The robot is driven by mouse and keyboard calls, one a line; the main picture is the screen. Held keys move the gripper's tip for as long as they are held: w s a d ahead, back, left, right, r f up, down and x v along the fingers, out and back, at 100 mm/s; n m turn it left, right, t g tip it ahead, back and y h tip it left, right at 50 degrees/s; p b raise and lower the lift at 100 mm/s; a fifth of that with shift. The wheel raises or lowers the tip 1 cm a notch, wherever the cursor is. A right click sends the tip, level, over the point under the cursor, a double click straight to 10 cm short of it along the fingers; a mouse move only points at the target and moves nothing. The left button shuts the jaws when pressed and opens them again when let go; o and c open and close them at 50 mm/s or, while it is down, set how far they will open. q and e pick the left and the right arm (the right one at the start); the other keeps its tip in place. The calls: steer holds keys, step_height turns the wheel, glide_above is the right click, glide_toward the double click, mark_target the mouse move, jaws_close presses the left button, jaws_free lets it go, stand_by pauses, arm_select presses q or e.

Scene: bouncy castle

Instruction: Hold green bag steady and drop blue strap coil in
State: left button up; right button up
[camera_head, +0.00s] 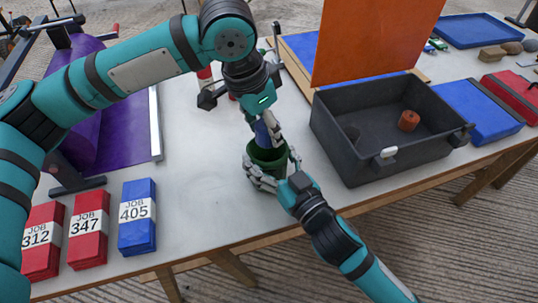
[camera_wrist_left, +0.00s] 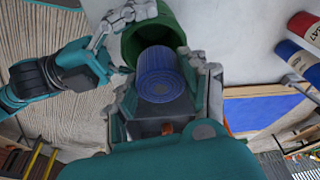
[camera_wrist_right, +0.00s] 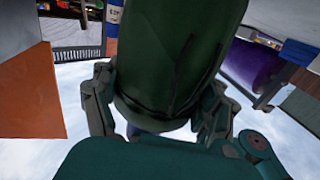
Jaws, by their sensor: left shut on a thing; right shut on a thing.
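The green bag (camera_head: 268,160) stands upright on the table, its open mouth facing up. My right gripper (camera_head: 272,174) is shut around the sides of the bag, and the bag fills the right wrist view (camera_wrist_right: 172,70) between the fingers. The blue strap coil (camera_wrist_left: 161,75) is a rolled cylinder held in my left gripper (camera_wrist_left: 165,82), which is shut on it. In the head view the coil (camera_head: 263,134) is upright over the bag's mouth, its lower end at or inside the rim. The left fingers partly hide it. The bag's inside is mostly hidden.
A black bin (camera_head: 345,155) with an orange roll (camera_head: 408,120) stands to the right, with an orange panel (camera_head: 370,40) behind it. Red and blue JOB packs (camera_head: 137,225) lie at the left front. Purple material (camera_head: 95,110) lies at the left. The table left of the bag is clear.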

arm_select(q)
steer(key=shift+f, duration=0.15)
steer(key=o, duration=1.3)
steer(key=shift+c, duration=0.2)
steer(key=v, duration=1.2)
